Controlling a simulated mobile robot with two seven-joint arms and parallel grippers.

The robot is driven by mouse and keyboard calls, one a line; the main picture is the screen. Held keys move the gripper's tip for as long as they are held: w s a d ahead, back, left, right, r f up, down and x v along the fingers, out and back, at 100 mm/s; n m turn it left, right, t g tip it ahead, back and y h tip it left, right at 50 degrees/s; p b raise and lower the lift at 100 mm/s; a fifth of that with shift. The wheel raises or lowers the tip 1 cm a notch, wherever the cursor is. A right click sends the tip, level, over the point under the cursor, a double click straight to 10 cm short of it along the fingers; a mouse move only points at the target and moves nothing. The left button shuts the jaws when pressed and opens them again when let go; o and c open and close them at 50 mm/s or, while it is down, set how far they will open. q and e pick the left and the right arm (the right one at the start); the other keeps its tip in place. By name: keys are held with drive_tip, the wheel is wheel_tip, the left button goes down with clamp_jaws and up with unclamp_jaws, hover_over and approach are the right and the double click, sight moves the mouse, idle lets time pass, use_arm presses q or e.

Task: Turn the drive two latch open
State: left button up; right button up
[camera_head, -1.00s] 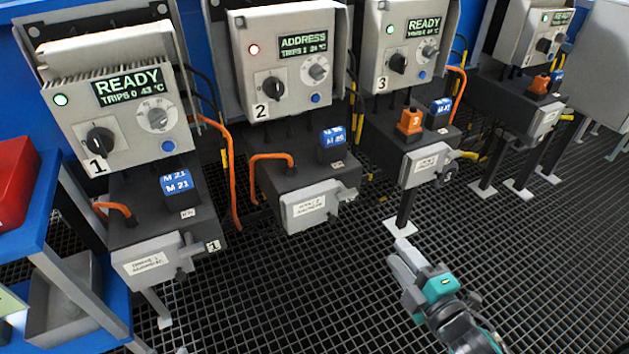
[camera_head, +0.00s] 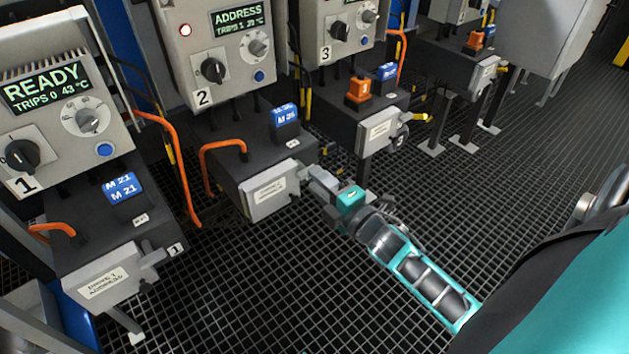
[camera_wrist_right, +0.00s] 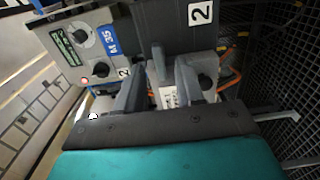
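Drive two is the unit with the "2" plate, a red lamp and an "ADDRESS" display (camera_head: 238,18). Its pale grey address box (camera_head: 270,190) is on the front of its dark base. My right gripper (camera_head: 312,178) is at the right side of this box, where it hides the drive two latch in the head view. In the right wrist view, the two fingers of the right gripper (camera_wrist_right: 162,90) stand apart. A grey bar, seemingly the latch (camera_wrist_right: 158,63), shows between and beyond them. I cannot tell whether the fingers touch it. My left gripper is in neither view.
Drive one (camera_head: 65,110), with "READY" on its display, stands at the left with its own address box (camera_head: 103,283). Orange cables (camera_head: 207,155) loop beside the drives. The grating floor (camera_head: 260,290) in front is clear.

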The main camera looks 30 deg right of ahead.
drive_tip(key=shift+w+a, duration=0.1)
drive_tip(key=shift+w, duration=0.85)
clamp_jaws()
